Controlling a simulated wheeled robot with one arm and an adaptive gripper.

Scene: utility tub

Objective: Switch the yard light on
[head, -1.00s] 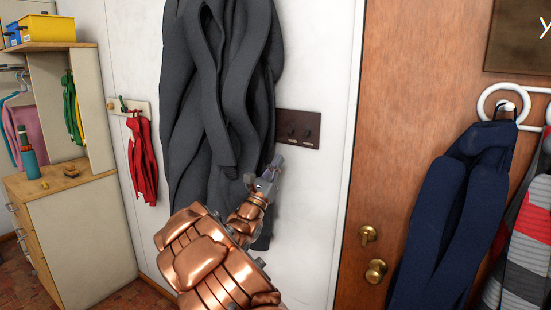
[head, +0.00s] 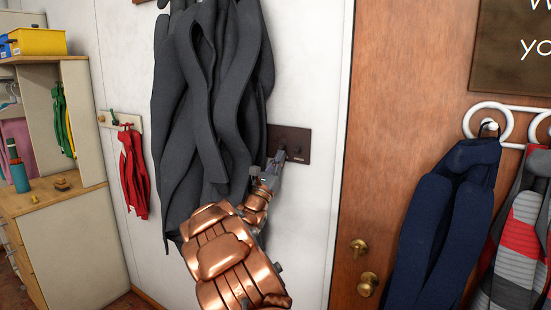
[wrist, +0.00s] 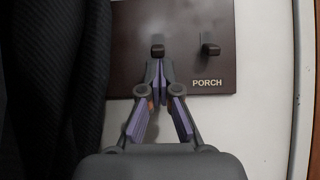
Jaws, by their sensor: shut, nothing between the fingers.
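A dark brown switch plate (head: 302,143) is on the white wall, right of the hanging grey coat. It also shows in the wrist view (wrist: 185,22), with two small dark toggles. The left toggle (wrist: 157,47) is straight ahead of my fingertips. The right toggle (wrist: 210,47) has the label PORCH below it. Any label under the left toggle is hidden by my gripper. My gripper (head: 278,160) is shut and empty, its tips (wrist: 160,65) just below the left toggle. I cannot tell whether they touch it.
The dark grey coat (head: 210,95) hangs close along my gripper's left side. A wooden door (head: 400,70) with brass knobs and a navy garment (head: 450,205) is to the right. A red garment (head: 133,170) hangs further left. Bare white wall lies below the plate.

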